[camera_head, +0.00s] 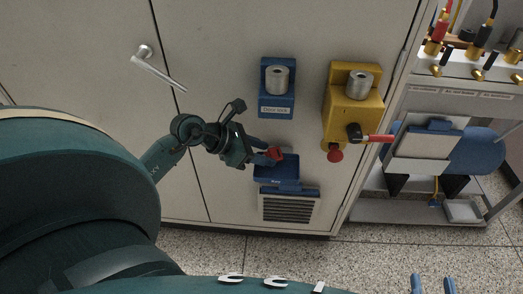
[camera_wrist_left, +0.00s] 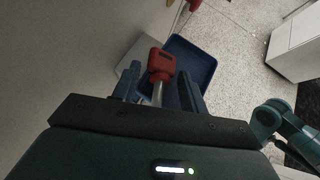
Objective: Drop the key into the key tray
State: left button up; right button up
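The key has a red head (camera_head: 274,154) and, in the left wrist view, a pale metal shaft below its red head (camera_wrist_left: 161,65). My left gripper (camera_head: 262,149) is at the blue key tray (camera_head: 277,183), which is mounted low on the cabinet front. In the left wrist view the fingers of this gripper (camera_wrist_left: 157,88) stand apart on either side of the key, with a gap visible beside its head. The tray (camera_wrist_left: 197,60) lies behind the key there. I cannot tell whether the key touches it. My right gripper (camera_head: 432,285) shows only two separated blue fingertips at the bottom edge.
A blue block with a metal cylinder (camera_head: 277,81) and a yellow box (camera_head: 351,108) with a red-handled switch (camera_head: 377,139) are mounted on the cabinet. A vent (camera_head: 289,209) lies under the tray. A door handle (camera_head: 158,72) is upper left. A cart (camera_head: 430,155) stands at right.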

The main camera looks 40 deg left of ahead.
pick_arm(q)
jog(key=shift+o, duration=1.3)
jog(key=shift+r, duration=0.1)
